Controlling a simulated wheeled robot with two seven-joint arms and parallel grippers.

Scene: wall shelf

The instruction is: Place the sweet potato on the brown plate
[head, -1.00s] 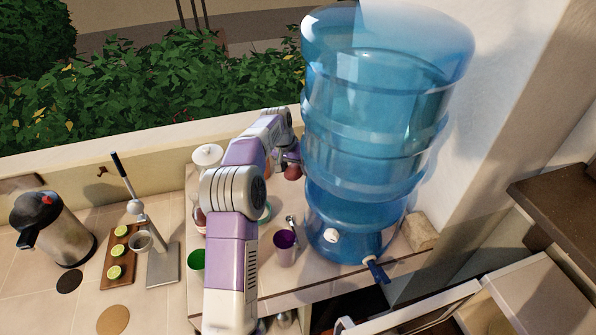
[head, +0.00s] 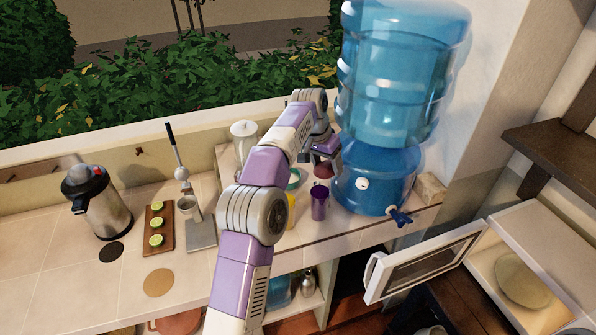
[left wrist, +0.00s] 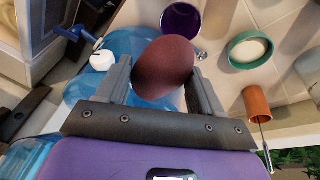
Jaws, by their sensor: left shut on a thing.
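My left gripper (head: 324,160) is shut on the sweet potato (head: 327,172), a dark reddish-brown lump held above the counter beside the blue water dispenser. In the left wrist view the sweet potato (left wrist: 164,68) sits between the two fingers. A round tan plate (head: 521,279) lies inside the open white cabinet or microwave at the lower right, well away from the gripper. A flat brown disc (head: 158,282) lies on the tiled counter at the left. I cannot tell which of these is the brown plate. My right gripper is not in view.
The water dispenser (head: 380,178) stands close right of my left gripper. A purple cup (head: 319,203) and a white lidded jar (head: 243,134) are nearby. The white door (head: 425,263) stands open. A dark shelf (head: 560,150) juts out at right. A board with limes (head: 158,228) lies left.

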